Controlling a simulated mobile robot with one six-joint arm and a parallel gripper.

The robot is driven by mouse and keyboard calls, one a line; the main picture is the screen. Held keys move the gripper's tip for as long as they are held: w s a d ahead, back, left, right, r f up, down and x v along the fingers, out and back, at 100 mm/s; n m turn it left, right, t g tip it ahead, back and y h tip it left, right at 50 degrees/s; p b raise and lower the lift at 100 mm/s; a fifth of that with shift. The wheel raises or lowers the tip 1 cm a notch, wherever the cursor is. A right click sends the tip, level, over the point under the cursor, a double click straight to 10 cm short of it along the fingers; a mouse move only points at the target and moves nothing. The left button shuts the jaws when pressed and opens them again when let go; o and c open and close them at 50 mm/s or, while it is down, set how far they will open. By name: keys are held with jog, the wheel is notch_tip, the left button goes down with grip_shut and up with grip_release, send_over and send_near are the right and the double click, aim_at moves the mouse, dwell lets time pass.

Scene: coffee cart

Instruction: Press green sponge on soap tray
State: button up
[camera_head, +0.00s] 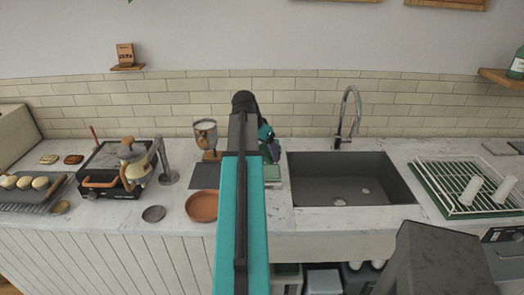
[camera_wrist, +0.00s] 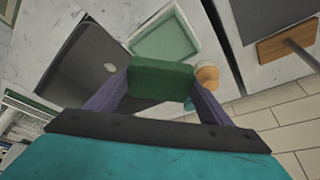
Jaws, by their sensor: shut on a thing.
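The green sponge (camera_wrist: 160,80) is a dark green block held between the two fingers of my gripper (camera_wrist: 158,92) in the wrist view. The soap tray (camera_wrist: 190,18) is a pale green, shallow rectangular tray with a light rim, lying on the counter beyond the sponge. The sponge overlaps the tray's near edge in this view, and I cannot tell whether they touch. In the head view the soap tray (camera_head: 273,174) shows left of the sink, partly hidden by my arm. The sponge is hard to make out there.
The sink (camera_head: 350,178) with its tall faucet (camera_head: 347,118) lies right of the tray. A dark mat (camera_head: 207,176) and a brown bowl (camera_head: 202,206) are left of my arm. A drying rack (camera_head: 470,186) stands far right. Bare counter shows in front of the sink.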

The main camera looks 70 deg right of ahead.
aim_at(267, 171)
jog(key=shift+w+f, duration=0.15)
jog(key=shift+f+b, duration=1.8)
jog(key=shift+f, duration=1.1)
jog(key=shift+f+b, duration=0.45)
jog(key=shift+f, duration=0.55)
dwell(0.5)
jog(key=shift+r, duration=0.1)
dwell(0.5)
jog(key=shift+r+p, duration=2.15)
jog(key=shift+r, duration=1.25)
